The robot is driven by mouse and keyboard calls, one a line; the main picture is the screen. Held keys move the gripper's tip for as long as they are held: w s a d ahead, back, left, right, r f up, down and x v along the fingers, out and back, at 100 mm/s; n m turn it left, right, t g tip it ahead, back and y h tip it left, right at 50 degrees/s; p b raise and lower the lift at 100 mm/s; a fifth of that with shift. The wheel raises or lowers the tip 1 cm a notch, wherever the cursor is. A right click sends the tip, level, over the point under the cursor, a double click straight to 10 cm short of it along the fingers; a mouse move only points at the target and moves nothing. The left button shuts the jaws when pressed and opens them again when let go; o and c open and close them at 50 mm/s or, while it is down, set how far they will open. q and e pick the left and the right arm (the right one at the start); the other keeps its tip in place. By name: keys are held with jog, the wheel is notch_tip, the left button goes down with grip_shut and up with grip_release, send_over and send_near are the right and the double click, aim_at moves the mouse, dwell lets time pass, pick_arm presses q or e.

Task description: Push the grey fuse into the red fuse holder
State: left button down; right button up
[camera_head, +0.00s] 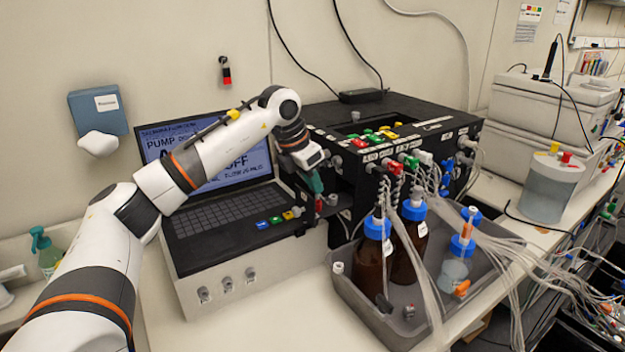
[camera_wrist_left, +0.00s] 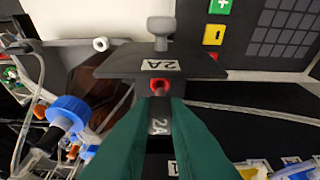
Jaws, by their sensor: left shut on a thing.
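My left gripper (camera_head: 314,184) reaches down between the laptop and the black unit in the head view. The red fuse holder (camera_wrist_left: 160,85) is a red ring on a dark bracket, directly ahead of the fingertips. The fuse's front end is at or very near the holder opening; I cannot tell how far it is in. Red of the holder (camera_head: 319,204) shows just below the fingers in the head view. My right gripper is not in view.
The bracket (camera_wrist_left: 190,65) has a "2A" label, with a grey knob (camera_wrist_left: 160,26) beyond it. A laptop (camera_head: 225,205) stands left, the black unit (camera_head: 400,125) right. A grey tray (camera_head: 345,290) holds brown bottles with blue caps and tubing.

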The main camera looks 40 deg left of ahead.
pick_arm(q)
jog(key=shift+f+b, duration=0.65)
jog(key=shift+f, duration=0.75)
dwell(1.6)
jog(key=c, duration=1.3)
grip_release()
jog(key=shift+c, duration=0.2)
jog(key=shift+r, duration=0.1)
jog(key=b+v, duration=0.1)
jog(key=v, duration=1)
jog(key=shift+r, duration=0.4)
jog(key=shift+s, duration=0.15)
